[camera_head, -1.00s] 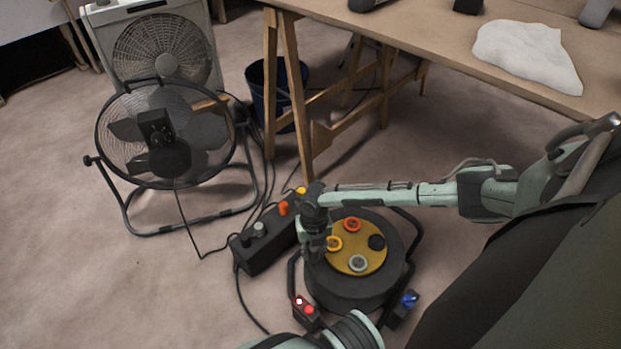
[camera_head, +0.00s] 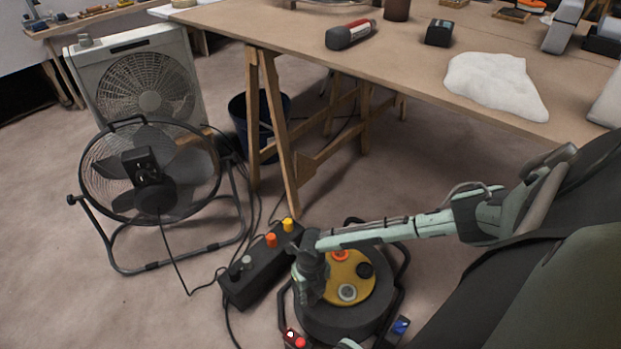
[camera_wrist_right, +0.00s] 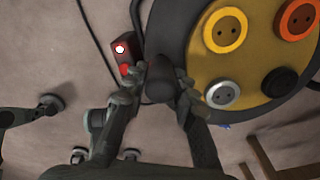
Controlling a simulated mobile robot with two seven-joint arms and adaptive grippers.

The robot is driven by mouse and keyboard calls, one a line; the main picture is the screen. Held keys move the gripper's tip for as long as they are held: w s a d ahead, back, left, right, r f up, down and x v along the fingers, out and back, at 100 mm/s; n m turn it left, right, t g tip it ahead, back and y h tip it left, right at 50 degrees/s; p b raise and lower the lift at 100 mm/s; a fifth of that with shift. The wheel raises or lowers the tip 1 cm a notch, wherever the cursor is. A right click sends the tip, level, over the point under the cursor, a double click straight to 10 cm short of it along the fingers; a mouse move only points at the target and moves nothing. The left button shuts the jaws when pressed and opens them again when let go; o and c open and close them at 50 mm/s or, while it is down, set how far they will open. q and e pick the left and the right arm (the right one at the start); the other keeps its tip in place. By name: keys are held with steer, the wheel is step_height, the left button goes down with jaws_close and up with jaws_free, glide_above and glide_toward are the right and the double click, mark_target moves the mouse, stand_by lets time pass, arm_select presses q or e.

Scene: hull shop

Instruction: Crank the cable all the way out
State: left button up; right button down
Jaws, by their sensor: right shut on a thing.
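The cable reel stands on the floor at the lower middle of the head view. It has a black drum (camera_head: 345,325) and a yellow socket face (camera_head: 368,290). My right gripper (camera_head: 308,292) is over the left side of the reel and hides part of its face. In the right wrist view its fingers (camera_wrist_right: 162,85) are shut around a dark crank knob (camera_wrist_right: 160,76) at the drum's rim (camera_wrist_right: 168,32). The yellow face (camera_wrist_right: 255,62), with its round sockets, lies to the right of the knob. The cable on the drum is not clearly visible. My left gripper is out of view.
A black power box (camera_head: 262,275) with coloured connectors is left of the reel, with loose cables (camera_head: 226,290) near it. A round fan (camera_head: 150,175) and a box fan (camera_head: 145,85) stand further left. A trestle table (camera_head: 400,60) and a bucket (camera_head: 237,125) are behind.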

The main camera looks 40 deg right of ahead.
steer(key=shift+s, duration=0.15)
steer(key=c, duration=1.2)
jaws_free()
step_height(320, 180, up, 12)
